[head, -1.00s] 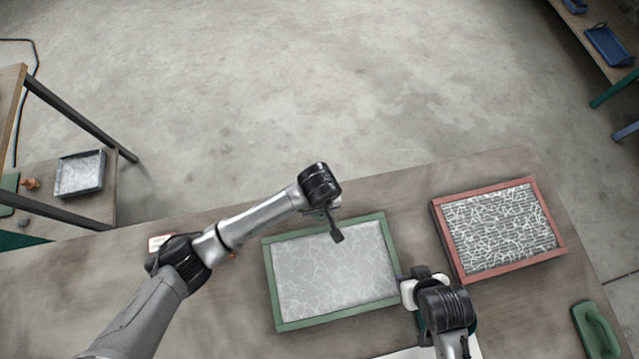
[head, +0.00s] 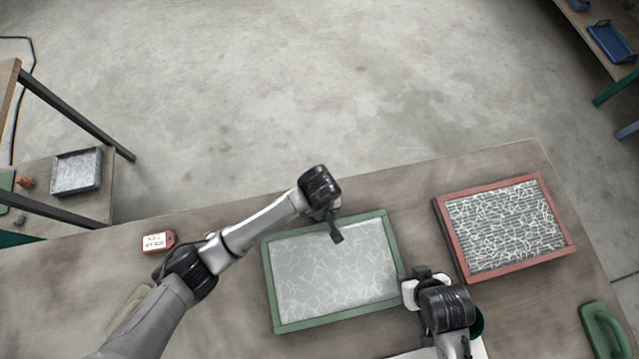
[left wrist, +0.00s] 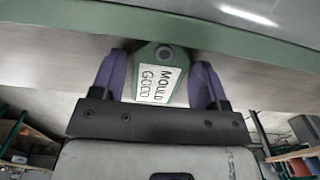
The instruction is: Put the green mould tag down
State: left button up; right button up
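The green mould tag (left wrist: 162,60) has a white label reading "MOULD GOOD" and a hole at its top. In the head view my left gripper (head: 335,228) is over the far rim of the green-framed mould (head: 328,325), and the tag is hidden there. I cannot tell whether the tag touches the table. My right gripper (head: 424,278) is by the right rim of that mould; its fingers are too unclear to read.
A red-framed mould (head: 463,268) lies at the right, with a green float-like tool (head: 602,328) near the right edge. A red tag (head: 157,242) lies on the table (head: 60,290) at left. A side shelf holds a grey tray (head: 77,172).

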pick_arm(q)
jog(key=shift+o, duration=0.6)
pick_arm(e)
jog(key=shift+a, duration=0.1)
pick_arm(q)
jog(key=shift+r+p, duration=0.3)
pick_arm(e)
jog(key=shift+r, duration=0.3)
pick_arm(q)
notch_tip(320, 180, up, 12)
jog(key=shift+f+b, duration=0.15)
jog(key=shift+b, duration=0.15)
pick_arm(e)
jog(key=shift+f, duration=0.35)
pick_arm(q)
jog(key=shift+d, duration=0.1)
